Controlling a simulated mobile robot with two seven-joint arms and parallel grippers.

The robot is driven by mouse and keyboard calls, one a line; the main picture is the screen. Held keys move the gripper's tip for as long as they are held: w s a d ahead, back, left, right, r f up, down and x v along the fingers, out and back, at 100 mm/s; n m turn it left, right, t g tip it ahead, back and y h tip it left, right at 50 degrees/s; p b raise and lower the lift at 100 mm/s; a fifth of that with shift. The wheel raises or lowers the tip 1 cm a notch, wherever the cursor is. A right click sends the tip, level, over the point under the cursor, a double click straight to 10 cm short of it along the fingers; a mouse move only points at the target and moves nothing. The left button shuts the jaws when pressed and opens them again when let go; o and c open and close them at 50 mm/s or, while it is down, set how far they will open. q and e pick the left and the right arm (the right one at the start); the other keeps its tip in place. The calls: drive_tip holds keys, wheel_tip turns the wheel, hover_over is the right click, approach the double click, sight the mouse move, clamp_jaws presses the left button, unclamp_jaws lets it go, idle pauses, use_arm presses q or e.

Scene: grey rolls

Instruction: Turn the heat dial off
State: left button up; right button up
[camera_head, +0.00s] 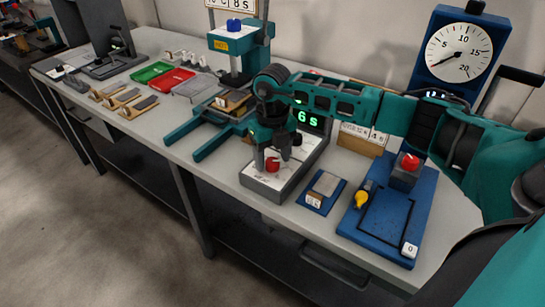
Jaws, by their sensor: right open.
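A red dial (272,165) sits on the white top of a grey box (265,186) in the middle of the bench. I take it to be the heat dial; its setting is too small to read. My right gripper (274,155) points down with its fingers apart, directly over the dial and close to it. I cannot tell whether the fingers touch it. A lit green display (308,117) reading "6 s" stands behind the box, partly behind my right arm. My left gripper is out of view.
A blue base (425,210) with a red knob (410,160) and a gauge (459,52) stand to the right. A small blue plate (321,192) lies beside the box. A teal press (238,45) and red (173,80) and green (151,72) trays are to the left.

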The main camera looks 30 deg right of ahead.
drive_tip(key=shift+f, duration=0.3)
drive_tip(key=c, duration=1)
drive_tip(key=shift+c, duration=0.2)
drive_tip(key=shift+n, duration=0.3)
